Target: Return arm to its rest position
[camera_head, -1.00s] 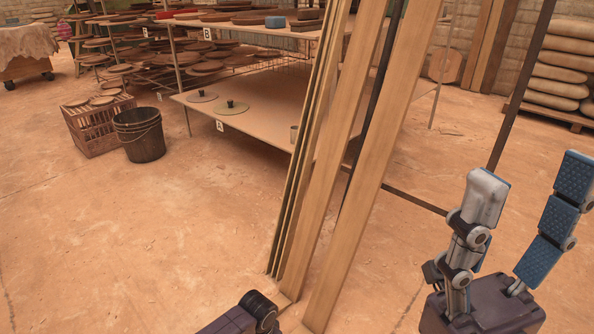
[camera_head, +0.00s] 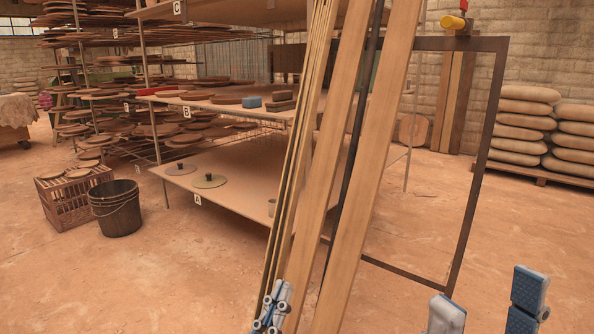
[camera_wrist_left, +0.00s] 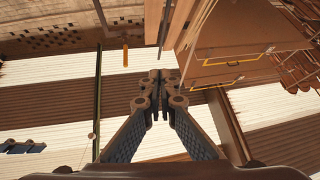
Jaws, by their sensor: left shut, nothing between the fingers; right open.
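My left gripper (camera_head: 272,306) shows at the bottom of the head view, in front of the lower ends of the leaning planks. In the left wrist view its two fingers (camera_wrist_left: 160,82) meet at the tips, shut with nothing between them. Whether it touches the planks cannot be told. My right gripper (camera_head: 487,308) is at the bottom right of the head view. Its two blue-padded fingers stand upright and wide apart, open and empty. The rest of both arms is out of the head view.
Tall wooden planks (camera_head: 366,180) lean close in front, beside a dark metal frame (camera_head: 480,180). Behind them is a shelf rack (camera_head: 235,180) with round boards. A bucket (camera_head: 116,210) and a crate (camera_head: 60,205) stand left. Stacked sacks (camera_head: 525,120) are right.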

